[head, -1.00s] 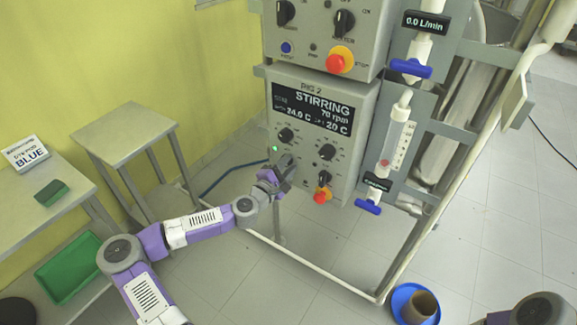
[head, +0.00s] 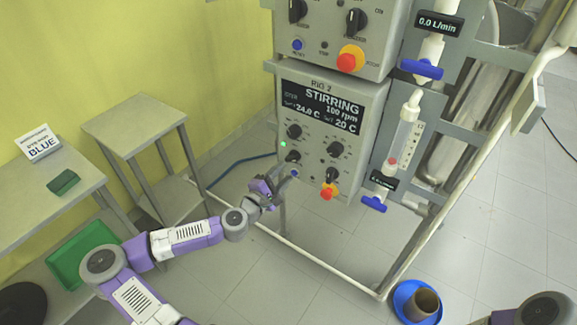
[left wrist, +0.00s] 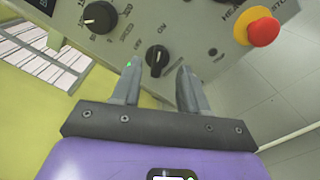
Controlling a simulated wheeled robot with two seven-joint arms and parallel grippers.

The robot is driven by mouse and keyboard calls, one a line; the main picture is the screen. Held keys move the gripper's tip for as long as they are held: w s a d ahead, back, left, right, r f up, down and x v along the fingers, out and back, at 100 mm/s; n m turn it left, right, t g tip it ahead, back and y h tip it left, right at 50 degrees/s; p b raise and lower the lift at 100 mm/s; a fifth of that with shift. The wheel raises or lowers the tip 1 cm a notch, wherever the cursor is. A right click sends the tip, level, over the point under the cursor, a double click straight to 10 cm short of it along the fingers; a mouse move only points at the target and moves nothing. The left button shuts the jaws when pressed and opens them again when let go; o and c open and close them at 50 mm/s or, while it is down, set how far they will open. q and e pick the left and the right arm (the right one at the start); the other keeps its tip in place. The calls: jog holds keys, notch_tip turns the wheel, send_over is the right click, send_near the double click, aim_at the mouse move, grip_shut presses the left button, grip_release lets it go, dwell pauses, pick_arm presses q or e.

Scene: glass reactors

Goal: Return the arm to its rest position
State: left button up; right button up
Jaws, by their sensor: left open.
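My left gripper (head: 283,181) is open and empty, just in front of and below the lower control box (head: 318,165) of rig 2. In the left wrist view its two fingers (left wrist: 160,88) are spread, with a black knob (left wrist: 157,60) showing between and beyond them. The knob appears apart from the fingers, though the gap in depth is hard to judge. The box's display (head: 320,108) reads STIRRING, 100 rpm. My left arm (head: 190,233) stretches in from the lower left. Of my right arm only a link at the bottom right corner shows.
A red emergency button (left wrist: 263,31) is on the box, right of the fingers. The rig's white frame rail (head: 320,270) runs low across the floor. A blue dish (head: 402,290) holds a brown pot.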

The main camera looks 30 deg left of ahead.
pick_arm(q)
jog(key=shift+s, duration=0.4)
jog(key=s+d+f+m+g+h, duration=0.25)
jog(key=d+f, duration=0.25)
jog(key=d, duration=0.3)
jog(key=s+d+f+m+g+h+p, duration=0.1)
jog(key=d+f+m+g+h, duration=0.15)
jog(key=d+f+m, duration=0.4)
jog(key=s+d+f+g+h, duration=0.2)
jog(key=d+f+g, duration=0.15)
jog(key=d, duration=0.65)
jog(key=s+d+f+m+g, duration=0.5)
jog(key=s+f+m, duration=0.1)
jog(key=s+f, duration=0.25)
jog(key=s+a+f+m+g+y+p, duration=0.1)
jog(key=s+a+f+m+g+y, duration=0.3)
jog(key=s, duration=0.5)
jog(key=shift+a+f+m, duration=0.15)
jog(key=shift+a+m, duration=0.55)
jog(key=shift+a, duration=0.45)
